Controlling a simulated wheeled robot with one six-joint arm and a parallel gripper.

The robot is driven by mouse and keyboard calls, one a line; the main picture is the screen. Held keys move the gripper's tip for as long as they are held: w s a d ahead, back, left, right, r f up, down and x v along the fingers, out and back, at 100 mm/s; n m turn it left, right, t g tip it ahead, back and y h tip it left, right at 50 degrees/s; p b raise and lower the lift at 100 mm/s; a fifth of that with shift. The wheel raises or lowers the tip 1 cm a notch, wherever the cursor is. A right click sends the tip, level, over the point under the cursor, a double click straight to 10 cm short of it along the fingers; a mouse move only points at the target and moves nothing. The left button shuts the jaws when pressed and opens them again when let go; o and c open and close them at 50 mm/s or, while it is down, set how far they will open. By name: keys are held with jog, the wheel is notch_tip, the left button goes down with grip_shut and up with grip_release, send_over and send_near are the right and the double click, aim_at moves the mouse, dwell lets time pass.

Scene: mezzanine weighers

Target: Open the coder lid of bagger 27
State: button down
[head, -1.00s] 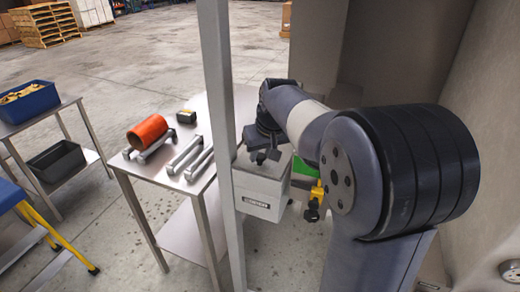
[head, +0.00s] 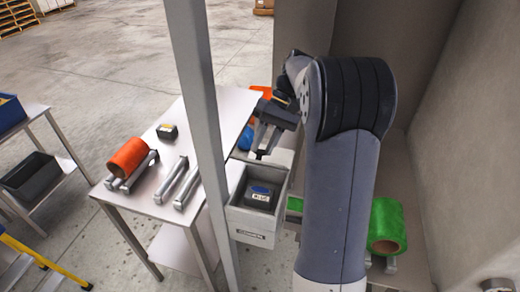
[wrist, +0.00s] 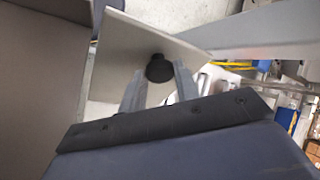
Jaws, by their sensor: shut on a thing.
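The coder box (head: 258,238) of the bagger is a light grey box with a dark label on its front, right of the steel post in the head view. Its top is open and a dark cassette (head: 260,194) with a blue and white label shows inside. The lid (head: 284,158) stands raised at the back of the box, partly hidden by my arm. In the wrist view the lid (wrist: 120,50) is a pale grey panel with a round black knob (wrist: 159,69). My gripper (head: 262,152) is shut on that knob, a finger on each side of it.
A steel post (head: 203,140) rises left of the box. A table (head: 150,205) beyond it holds an orange roll (head: 129,157), metal rails and a small dark device (head: 167,132). A green roll (head: 387,226) lies right of my arm, near the wall.

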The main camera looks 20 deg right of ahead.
jog(key=shift+w+d+r+g+y, duration=0.25)
jog(key=shift+w+d+g+y, duration=0.15)
jog(key=shift+w, duration=0.2)
jog(key=shift+w+d+r+g+y, duration=0.2)
jog(key=shift+w+d+g+y, duration=0.2)
jog(key=shift+w, duration=0.15)
jog(key=c, duration=1.1)
grip_release()
jog(key=shift+o, duration=0.2)
